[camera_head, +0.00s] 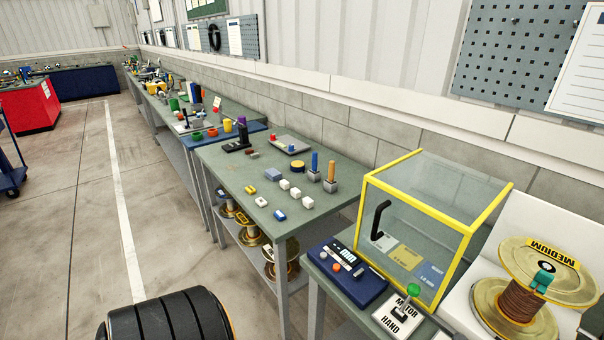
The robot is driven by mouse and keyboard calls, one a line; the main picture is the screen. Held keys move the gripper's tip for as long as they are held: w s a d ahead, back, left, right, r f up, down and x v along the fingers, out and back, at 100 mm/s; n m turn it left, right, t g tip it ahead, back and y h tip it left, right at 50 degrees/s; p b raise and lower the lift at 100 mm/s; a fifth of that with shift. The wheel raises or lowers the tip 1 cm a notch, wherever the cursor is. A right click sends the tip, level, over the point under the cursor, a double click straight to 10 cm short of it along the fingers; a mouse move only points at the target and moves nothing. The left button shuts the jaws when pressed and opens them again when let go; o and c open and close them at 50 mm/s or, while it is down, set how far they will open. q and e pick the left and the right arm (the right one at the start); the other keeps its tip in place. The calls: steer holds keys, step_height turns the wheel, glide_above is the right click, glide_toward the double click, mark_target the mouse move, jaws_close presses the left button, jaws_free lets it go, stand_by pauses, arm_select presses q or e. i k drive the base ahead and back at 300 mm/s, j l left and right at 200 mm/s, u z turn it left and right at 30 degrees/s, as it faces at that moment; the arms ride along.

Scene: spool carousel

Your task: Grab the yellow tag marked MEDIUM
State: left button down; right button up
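A yellow tag marked MEDIUM (553,253) lies on the upper flange of a large spool (520,302) at the far right. The spool has brass-coloured flanges and a reddish-brown winding, and a teal piece (543,281) sits at its hub. The spool stands by a white panel, and its lower part reaches toward the bottom edge of the picture. A second yellow card (405,257) lies inside the yellow-framed clear box; its print is too small to read. Neither of my grippers shows in the head view.
The yellow-framed clear box (446,222) stands left of the spool. A blue control box (346,270) and a MOTOR HAND switch plate (402,317) with a green knob stand in front. A bench (240,170) with small blocks runs leftward. The floor at left is mostly open.

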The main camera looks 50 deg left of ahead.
mark_target(250, 190)
steer(key=u, duration=1.75)
steer(key=i+u, duration=0.25)
steer(key=i, duration=0.45)
